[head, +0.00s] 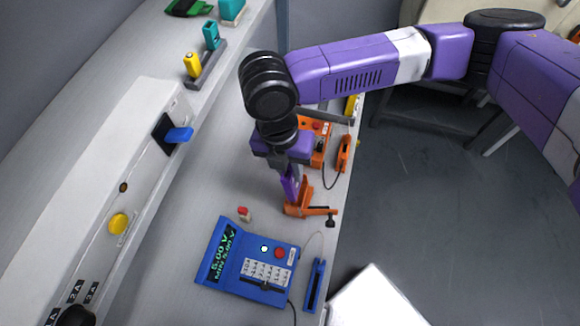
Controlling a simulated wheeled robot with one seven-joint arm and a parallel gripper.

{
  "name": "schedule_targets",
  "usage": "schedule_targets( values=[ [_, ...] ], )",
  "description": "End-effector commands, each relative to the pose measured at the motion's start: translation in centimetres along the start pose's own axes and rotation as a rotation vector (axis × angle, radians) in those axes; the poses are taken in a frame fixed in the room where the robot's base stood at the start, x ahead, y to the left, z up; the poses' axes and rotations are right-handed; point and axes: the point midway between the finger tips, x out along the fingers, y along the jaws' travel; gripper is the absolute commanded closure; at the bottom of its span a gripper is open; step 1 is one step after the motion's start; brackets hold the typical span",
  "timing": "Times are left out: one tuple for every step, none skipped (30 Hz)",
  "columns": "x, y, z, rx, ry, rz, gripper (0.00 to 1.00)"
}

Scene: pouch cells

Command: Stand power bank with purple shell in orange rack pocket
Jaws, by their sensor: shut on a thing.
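My gripper (287,172) points down over the bench in the middle of the head view. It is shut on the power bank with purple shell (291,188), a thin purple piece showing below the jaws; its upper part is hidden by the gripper. The orange rack (303,195) stands right at the power bank's lower end, near the bench's right edge. The power bank looks roughly upright, slightly tilted in the picture. Its lower end meets or overlaps the rack in view; I cannot tell whether it is inside the pocket.
A blue meter with keypad (255,260) and a blue holder (314,285) lie nearer. An orange device (316,140) with a cable sits behind my gripper. A small red-topped piece (244,214) stands left of the rack. A white panel (110,190) borders the bench's left side.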

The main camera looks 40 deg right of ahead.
Motion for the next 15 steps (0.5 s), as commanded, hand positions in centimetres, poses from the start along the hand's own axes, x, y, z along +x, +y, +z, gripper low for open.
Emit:
schedule_targets(
  values=[
    [0.16, 0.00, 0.00, 0.000, 0.000, 0.000, 1.00],
    [0.22, 0.00, 0.00, 0.000, 0.000, 0.000, 1.00],
    [0.30, 0.00, 0.00, 0.000, 0.000, 0.000, 1.00],
    [0.36, 0.00, 0.00, 0.000, 0.000, 0.000, 1.00],
    [0.42, 0.00, 0.00, 0.000, 0.000, 0.000, 1.00],
    [0.50, 0.00, 0.00, 0.000, 0.000, 0.000, 1.00],
    [0.56, 0.00, 0.00, 0.000, 0.000, 0.000, 1.00],
    [0.62, 0.00, 0.00, 0.000, 0.000, 0.000, 1.00],
    [0.70, 0.00, 0.00, 0.000, 0.000, 0.000, 1.00],
    [0.76, 0.00, 0.00, 0.000, 0.000, 0.000, 1.00],
    [0.82, 0.00, 0.00, 0.000, 0.000, 0.000, 1.00],
    [0.90, 0.00, 0.00, 0.000, 0.000, 0.000, 1.00],
    [0.96, -0.01, 0.00, 0.000, 0.000, 0.000, 1.00],
    [1.01, -0.01, 0.00, 0.000, 0.000, 0.000, 1.00],
    [1.09, -0.01, 0.00, 0.000, 0.000, 0.000, 1.00]
  ],
)
